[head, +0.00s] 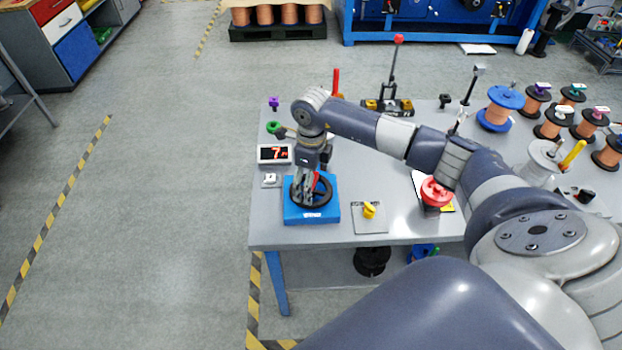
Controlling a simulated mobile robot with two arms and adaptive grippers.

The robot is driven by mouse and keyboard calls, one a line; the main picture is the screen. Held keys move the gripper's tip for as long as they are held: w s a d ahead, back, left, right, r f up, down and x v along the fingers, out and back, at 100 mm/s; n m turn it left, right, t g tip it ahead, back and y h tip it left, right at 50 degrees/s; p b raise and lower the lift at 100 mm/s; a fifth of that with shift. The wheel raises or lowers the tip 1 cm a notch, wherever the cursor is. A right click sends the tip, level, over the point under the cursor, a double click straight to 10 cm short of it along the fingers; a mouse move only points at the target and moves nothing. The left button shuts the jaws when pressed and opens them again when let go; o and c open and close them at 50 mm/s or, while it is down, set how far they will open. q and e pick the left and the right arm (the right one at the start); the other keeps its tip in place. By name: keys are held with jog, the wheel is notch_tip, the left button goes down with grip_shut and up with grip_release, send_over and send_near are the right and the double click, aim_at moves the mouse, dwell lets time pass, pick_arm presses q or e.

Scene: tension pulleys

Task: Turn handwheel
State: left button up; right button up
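The black handwheel (327,198) lies flat on top of a blue block (293,213) at the front left of the grey table. A red part (318,180) shows at the wheel beside the fingers. My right gripper (307,197) points down over the wheel, its fingers reaching to the inside of the rim. The wrist and fingers cover part of the wheel. Whether the fingers are closed on anything is too small to tell. My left gripper is not in view.
A display reading 7 (274,153) and a small white switch (270,180) stand left of the wheel. A yellow knob (369,210) is to its right, then a red knob (436,190). Copper spools (536,98) fill the right side. Floor left of the table is clear.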

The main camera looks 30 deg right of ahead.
jog(key=shift+f, duration=0.1)
jog(key=shift+c, duration=0.2)
jog(key=c, duration=1)
jog(key=shift+f+m+b, duration=0.1)
jog(key=shift+m+b, duration=0.3)
jog(key=shift+b, duration=0.05)
jog(key=shift+m, duration=0.4)
jog(key=o, duration=1)
jog(key=shift+o, duration=0.2)
notch_tip(320, 180, up, 12)
